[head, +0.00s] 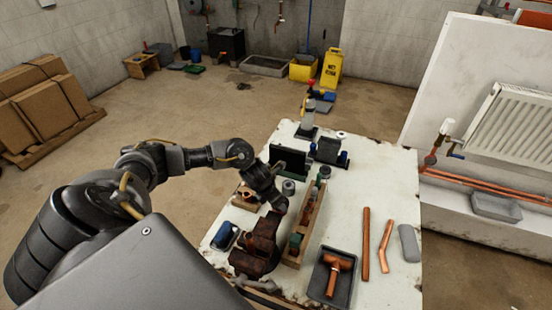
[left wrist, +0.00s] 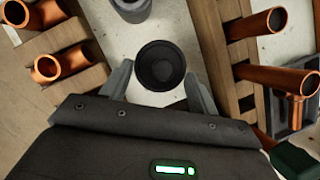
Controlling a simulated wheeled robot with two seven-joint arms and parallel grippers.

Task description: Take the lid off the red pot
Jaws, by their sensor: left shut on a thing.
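My left gripper (left wrist: 160,85) is shut on a dark round lid (left wrist: 162,65), which shows between its two fingers in the left wrist view. No red pot wall shows below the lid, so I cannot tell whether the lid still sits on the pot. In the head view my left gripper (head: 279,206) is over the white table (head: 345,190), and its fingertips and the lid are hidden behind the wrist. My right gripper is in neither view.
A wooden rack with copper pipes (left wrist: 220,45) stands close on the right of the gripper. A wooden block with copper elbows (left wrist: 85,40) is on the left, a grey can (left wrist: 131,8) ahead. A rusty vise (head: 252,255) and dark tray (head: 318,280) are nearer.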

